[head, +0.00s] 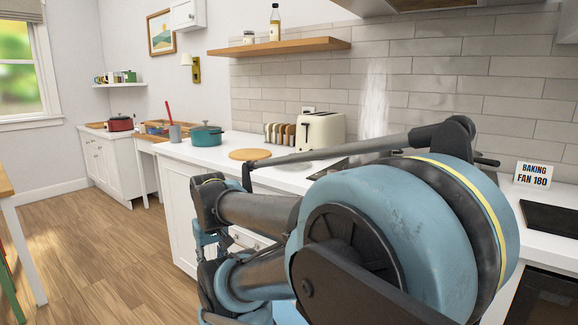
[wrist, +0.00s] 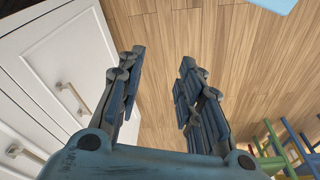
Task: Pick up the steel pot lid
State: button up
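My gripper (wrist: 162,57) is open and empty in the wrist view. Its two fingers are apart, pointing over the wooden floor beside the white cabinet fronts. A teal pot (head: 206,134) with its own teal lid stands on the counter left of my arm.
A round wooden board (head: 250,154), a toast rack (head: 279,133) and a cream toaster (head: 320,131) are on the white counter. A red pot (head: 120,123) stands farther left. A sign (head: 534,174) stands at right. Drawer handles (wrist: 72,98) jut out near my gripper. The floor (head: 95,245) at left is clear.

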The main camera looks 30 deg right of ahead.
jog(key=shift+o, duration=2.1)
jog(key=shift+s+d+r, duration=0.15)
jog(key=shift+d+r, duration=0.05)
jog(key=shift+r, duration=0.8)
jog(key=w+d+r+n, duration=0.2)
jog(key=w+d+r, duration=0.35)
jog(key=r, duration=0.25)
jog(key=w+d+r+n+g, duration=0.1)
jog(key=w+d+r+n, duration=0.1)
jog(key=w+d+r, duration=0.35)
jog(key=w+d+r+n, duration=0.35)
jog(key=w+r, duration=0.25)
jog(key=r, duration=0.5)
jog(key=w+d+r+n, duration=0.2)
jog(key=w+d+r, duration=0.3)
jog(key=d+r, duration=0.5)
jog(key=w+d+r+n+g, duration=0.1)
jog(key=d+r+n, duration=0.25)
jog(key=d, duration=1.25)
notch_tip(320, 180, down, 12)
jog(key=shift+w+a, duration=0.15)
jog(key=shift+s+f, duration=0.15)
jog(key=shift+f, duration=1.2)
jog(key=shift+s+f, duration=0.15)
jog(key=shift+f, duration=1.2)
